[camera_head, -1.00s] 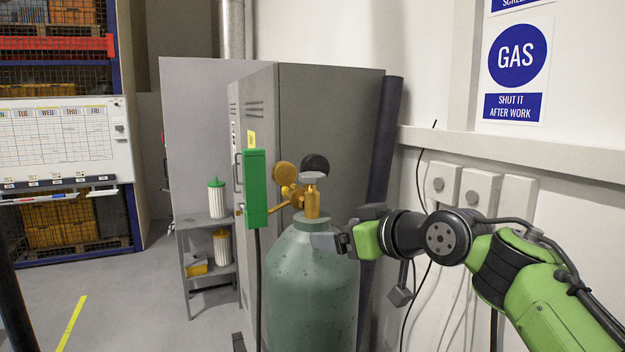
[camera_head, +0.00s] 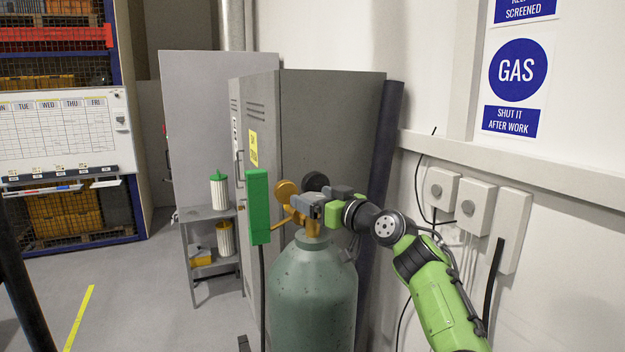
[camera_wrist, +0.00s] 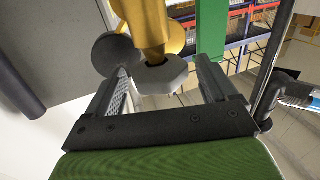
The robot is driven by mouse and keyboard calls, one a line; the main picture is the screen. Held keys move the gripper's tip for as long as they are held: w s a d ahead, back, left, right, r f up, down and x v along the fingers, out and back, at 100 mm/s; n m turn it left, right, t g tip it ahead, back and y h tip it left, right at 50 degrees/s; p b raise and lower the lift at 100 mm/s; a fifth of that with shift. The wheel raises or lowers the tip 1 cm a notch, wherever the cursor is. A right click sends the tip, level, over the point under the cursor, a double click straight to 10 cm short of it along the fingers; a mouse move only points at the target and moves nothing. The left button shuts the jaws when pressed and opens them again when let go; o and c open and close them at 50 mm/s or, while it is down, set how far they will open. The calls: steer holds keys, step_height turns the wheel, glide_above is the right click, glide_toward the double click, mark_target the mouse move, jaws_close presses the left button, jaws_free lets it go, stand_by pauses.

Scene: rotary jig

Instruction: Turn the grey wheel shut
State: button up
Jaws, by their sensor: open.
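The grey wheel (camera_wrist: 160,77) is a faceted knob on the brass valve (camera_wrist: 145,25), seen close in the wrist view. My gripper (camera_wrist: 163,70) is open, with one finger on each side of the wheel; I see gaps, and contact is not clear. In the head view my gripper (camera_head: 308,203) is at the top of the brass valve (camera_head: 313,230) and hides most or all of the wheel. The valve stands on the green-grey gas cylinder (camera_head: 312,290).
A brass gauge (camera_head: 287,190) and a dark gauge (camera_head: 316,181) sit close behind my gripper. A green box (camera_head: 258,205) stands left of the valve. A grey cabinet (camera_head: 330,120) is behind; wall boxes (camera_head: 476,206) are at right.

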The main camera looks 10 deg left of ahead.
steer(key=shift+w+a+r+p, duration=0.15)
steer(key=shift+w+a+p, duration=0.25)
steer(key=shift+a+p, duration=0.1)
steer(key=shift+f, duration=0.2)
steer(key=c, duration=1)
steer(key=shift+b, duration=0.3)
steer(key=shift+o, duration=0.2)
steer(key=shift+t+b, duration=0.3)
steer(key=shift+b, duration=0.1)
